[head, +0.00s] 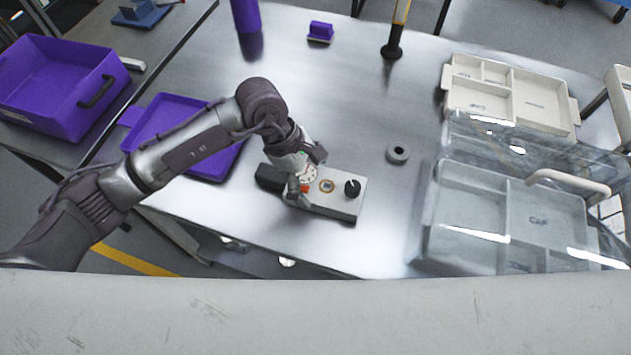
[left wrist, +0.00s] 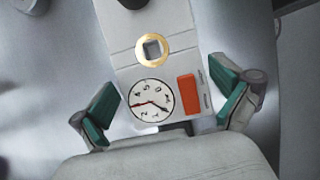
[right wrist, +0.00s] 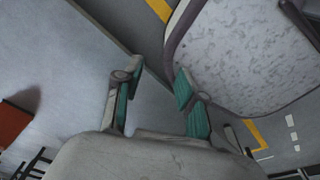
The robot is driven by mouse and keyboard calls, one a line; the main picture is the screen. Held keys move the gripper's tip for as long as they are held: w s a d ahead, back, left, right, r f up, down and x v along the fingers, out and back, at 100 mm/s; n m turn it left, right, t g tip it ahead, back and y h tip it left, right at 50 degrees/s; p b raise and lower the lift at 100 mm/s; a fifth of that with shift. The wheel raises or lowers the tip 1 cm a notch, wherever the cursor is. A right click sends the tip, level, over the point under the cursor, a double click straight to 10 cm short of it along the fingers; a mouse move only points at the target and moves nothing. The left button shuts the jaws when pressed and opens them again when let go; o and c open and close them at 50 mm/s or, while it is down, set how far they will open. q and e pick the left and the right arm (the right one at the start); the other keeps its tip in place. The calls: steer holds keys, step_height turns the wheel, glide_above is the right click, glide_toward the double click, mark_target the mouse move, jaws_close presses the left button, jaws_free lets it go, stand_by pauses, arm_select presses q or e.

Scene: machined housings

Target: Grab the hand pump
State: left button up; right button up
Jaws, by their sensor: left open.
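The hand pump (head: 343,203) is a grey block with a round dial, an orange-red patch, a brass-ringed square socket and a black knob. It lies on the steel table, a dark part at its left end. My left gripper (head: 305,181) is over its dial end, hiding part of it. In the left wrist view the pump (left wrist: 140,72) lies between the spread green-padded fingers of my left gripper (left wrist: 168,106), with gaps at both sides. My right gripper (right wrist: 157,98) is open and empty in the right wrist view and does not show in the head view.
A grey ring (head: 397,154) lies right of the pump. A clear cover with a handle (head: 568,183) stands over a compartment tray (head: 433,240) at right. A purple tray (head: 133,117) lies behind my left arm. Table between pump and ring is clear.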

arm_select(q)
steer(key=shift+s+d+f, duration=0.1)
steer(key=shift+d+f, duration=0.2)
steer(key=shift+f, duration=0.25)
steer(key=shift+d+f, duration=0.1)
steer(key=shift+f, duration=0.35)
steer(key=c, duration=1.2)
arm_select(e)
steer(key=shift+s+r, duration=0.3)
steer(key=shift+s, duration=0.4)
